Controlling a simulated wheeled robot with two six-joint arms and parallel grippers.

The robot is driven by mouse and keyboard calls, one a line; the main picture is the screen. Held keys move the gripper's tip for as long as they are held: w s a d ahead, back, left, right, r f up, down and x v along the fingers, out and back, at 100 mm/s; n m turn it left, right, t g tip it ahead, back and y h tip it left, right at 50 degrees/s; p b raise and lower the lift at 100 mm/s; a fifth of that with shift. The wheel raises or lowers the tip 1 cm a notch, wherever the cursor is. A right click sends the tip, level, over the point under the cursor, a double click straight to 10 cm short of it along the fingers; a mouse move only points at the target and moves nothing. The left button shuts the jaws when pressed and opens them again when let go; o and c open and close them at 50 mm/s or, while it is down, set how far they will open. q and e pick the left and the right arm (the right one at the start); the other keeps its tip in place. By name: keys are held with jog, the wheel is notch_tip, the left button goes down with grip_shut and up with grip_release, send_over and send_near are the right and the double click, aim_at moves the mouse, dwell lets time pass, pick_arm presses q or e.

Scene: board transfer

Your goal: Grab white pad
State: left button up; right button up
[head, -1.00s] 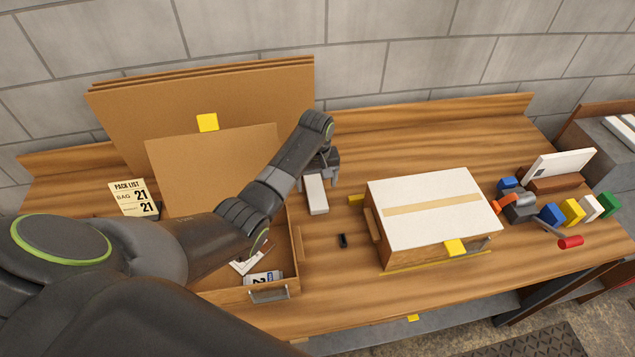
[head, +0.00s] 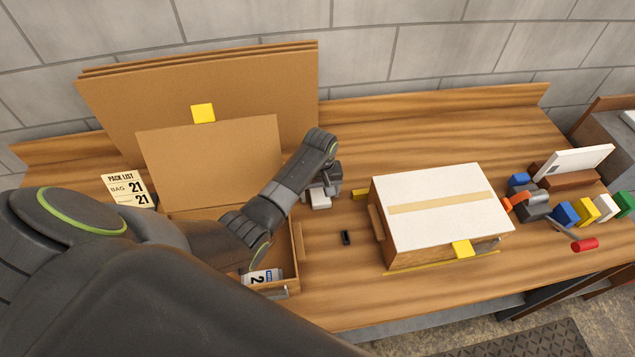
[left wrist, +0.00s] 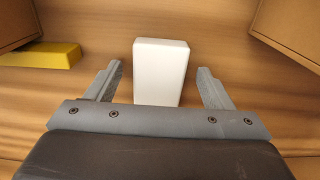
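The white pad (left wrist: 160,70) is a small white block on the wooden table, between the spread fingers of my left gripper (left wrist: 160,88) in the left wrist view. Gaps show on both sides of the pad, so the fingers are apart from it. In the head view the left gripper (head: 322,193) points down over the pad (head: 320,201), which is partly hidden by it. My right gripper is not in either view.
An open wooden box (head: 298,240) with an upright lid stands to the left. A white-topped closed box (head: 440,218) stands to the right. Coloured blocks and tools sit at far right.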

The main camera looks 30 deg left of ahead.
pick_arm(q)
jog(key=shift+s+d+r, duration=0.1)
jog(key=shift+s+r, duration=0.05)
jog(key=shift+c, duration=1.2)
jog(key=c, duration=0.5)
jog(key=shift+c, duration=1.3)
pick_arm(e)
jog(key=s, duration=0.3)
